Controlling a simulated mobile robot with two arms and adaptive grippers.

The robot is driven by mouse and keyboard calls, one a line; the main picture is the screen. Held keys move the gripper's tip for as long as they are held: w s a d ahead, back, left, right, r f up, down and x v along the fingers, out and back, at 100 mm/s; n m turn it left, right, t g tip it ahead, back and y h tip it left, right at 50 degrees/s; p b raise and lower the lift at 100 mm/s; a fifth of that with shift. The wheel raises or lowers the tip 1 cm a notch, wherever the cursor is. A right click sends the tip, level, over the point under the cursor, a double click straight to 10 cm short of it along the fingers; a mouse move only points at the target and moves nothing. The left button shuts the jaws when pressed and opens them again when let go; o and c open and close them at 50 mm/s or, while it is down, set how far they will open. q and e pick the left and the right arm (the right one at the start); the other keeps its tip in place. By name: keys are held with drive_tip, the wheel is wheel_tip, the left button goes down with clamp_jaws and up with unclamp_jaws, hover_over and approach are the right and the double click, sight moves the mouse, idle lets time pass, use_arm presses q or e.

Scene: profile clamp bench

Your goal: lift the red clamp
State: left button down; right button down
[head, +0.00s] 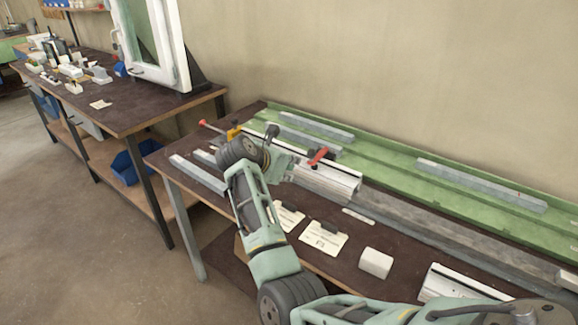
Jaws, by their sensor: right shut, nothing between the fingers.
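A small clamp with a red handle (320,156) sits on the pale aluminium profile (327,180) on the bench. Another red handle (209,126), beside a yellow part (233,133), shows further left, at the bench's left end; its lower part is hidden behind my wrist. My right gripper (283,166) is over the profile, just left of the first red handle. It is shut with nothing in it, and I cannot tell whether it touches the profile. My left gripper is not in the head view.
Grey bars (480,185) lie on the green rail (395,160) along the wall. Labelled cards (324,237), a white block (376,263) and another profile (455,284) lie along the front. A second bench (150,110) with a window frame (152,45) stands at the left.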

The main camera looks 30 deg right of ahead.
drive_tip(key=p+x, duration=0.1)
drive_tip(key=x, duration=0.6)
drive_tip(key=shift+s+r, duration=0.1)
drive_tip(key=shift+r+y, duration=0.3)
drive_tip(key=shift+r, duration=0.15)
drive_tip(key=shift+r, duration=0.2)
